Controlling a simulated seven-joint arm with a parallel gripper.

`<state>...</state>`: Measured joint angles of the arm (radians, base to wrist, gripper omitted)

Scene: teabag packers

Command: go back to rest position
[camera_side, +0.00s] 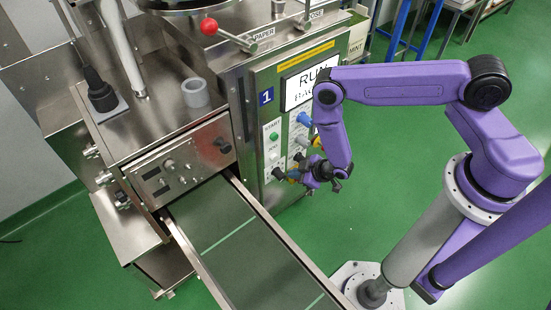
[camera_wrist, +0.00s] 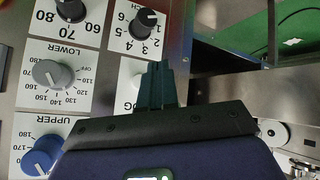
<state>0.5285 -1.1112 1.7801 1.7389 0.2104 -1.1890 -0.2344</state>
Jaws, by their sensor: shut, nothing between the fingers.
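My gripper (camera_side: 312,172) is in front of the machine's control panel (camera_side: 259,107) at its lower right part, on the end of my purple arm. In the wrist view the dark fingers (camera_wrist: 160,72) are together with nothing between them. They are over a white label plate, and the thing under their tips is partly hidden. I cannot tell if the tips touch the panel. Around them are a grey LOWER knob (camera_wrist: 53,74), a blue UPPER knob (camera_wrist: 38,162) and a black knob (camera_wrist: 147,17) with a small number scale.
A steel conveyor with a green belt (camera_side: 235,248) runs below and left of my gripper. The panel carries a RUN display (camera_side: 312,80) and a green START button (camera_side: 274,135). Green floor (camera_side: 400,150) is open to the right.

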